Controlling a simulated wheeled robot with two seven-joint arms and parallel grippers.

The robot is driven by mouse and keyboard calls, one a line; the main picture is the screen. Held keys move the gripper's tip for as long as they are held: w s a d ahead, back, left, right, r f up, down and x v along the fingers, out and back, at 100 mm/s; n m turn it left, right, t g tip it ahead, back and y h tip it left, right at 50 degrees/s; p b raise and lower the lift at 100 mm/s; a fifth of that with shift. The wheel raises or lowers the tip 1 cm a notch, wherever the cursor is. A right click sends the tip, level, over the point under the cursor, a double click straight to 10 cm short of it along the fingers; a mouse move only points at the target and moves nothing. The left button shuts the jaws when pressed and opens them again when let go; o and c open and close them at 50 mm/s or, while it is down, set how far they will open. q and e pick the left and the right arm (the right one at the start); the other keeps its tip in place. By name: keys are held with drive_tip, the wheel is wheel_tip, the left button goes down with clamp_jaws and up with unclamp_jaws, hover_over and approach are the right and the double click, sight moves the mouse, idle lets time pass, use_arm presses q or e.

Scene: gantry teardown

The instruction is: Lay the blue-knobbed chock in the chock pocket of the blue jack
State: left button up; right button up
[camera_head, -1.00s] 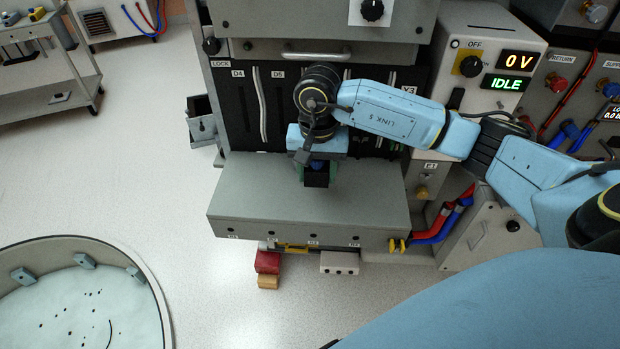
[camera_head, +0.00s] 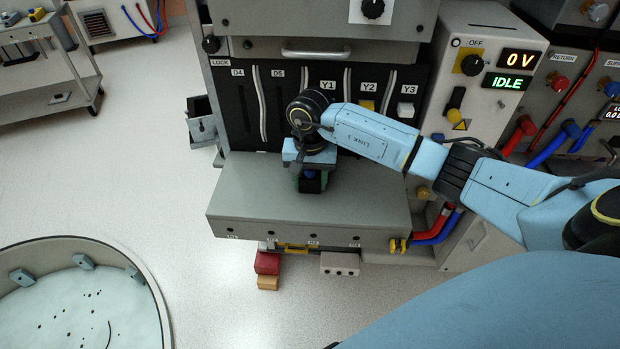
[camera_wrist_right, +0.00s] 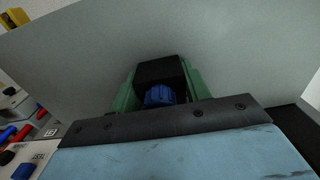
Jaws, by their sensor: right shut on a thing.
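The blue-knobbed chock, a black block with a ribbed blue knob, shows in the right wrist view (camera_wrist_right: 160,80) between green finger pads. My right gripper (camera_head: 311,182) is shut on it over the grey drawer-like shelf (camera_head: 250,200). The chock's knob faces the wrist camera. Whether the chock touches the shelf top, I cannot tell. I cannot make out the blue jack or its chock pocket in either view. My left gripper is not in view.
Slots labelled D4 to Y3 line the cabinet behind the arm, with a yellow block (camera_head: 367,106) under Y2. Red (camera_head: 267,262) and orange blocks sit below the shelf's front edge. A round white-floored tub (camera_head: 70,310) stands at lower left. The shelf's top looks clear on both sides.

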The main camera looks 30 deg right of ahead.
drive_tip(key=shift+f, duration=0.1)
drive_tip(key=o, duration=1.5)
